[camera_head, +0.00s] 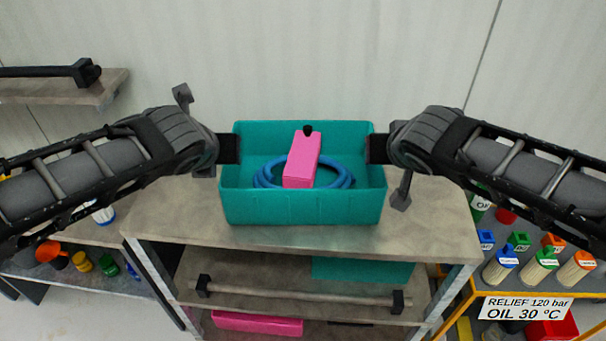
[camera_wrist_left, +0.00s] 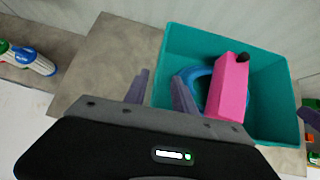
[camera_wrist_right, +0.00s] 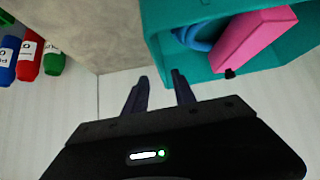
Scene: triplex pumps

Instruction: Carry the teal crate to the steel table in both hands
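The teal crate (camera_head: 300,208) stands level on the top of a grey-brown shelf unit (camera_head: 290,238). It holds a pink box-shaped container (camera_head: 302,160) with a black cap and a coiled blue hose (camera_head: 262,178). My left gripper (camera_head: 232,149) is at the crate's left wall; in the left wrist view its fingers (camera_wrist_left: 162,92) stand apart with that wall between them. My right gripper (camera_head: 378,149) is at the right wall; in the right wrist view its fingers (camera_wrist_right: 160,90) stand apart with a visible gap, close to the crate's wall. Whether either touches the wall is hard to tell.
Lower shelves hold a bar with black ends (camera_head: 300,293), a pink item (camera_head: 257,323) and a teal item (camera_head: 362,270). An orange-edged rack (camera_head: 462,300) with labelled bottles stands right. A shelf with colourful containers is left. A wall stands behind. No steel table is identifiable.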

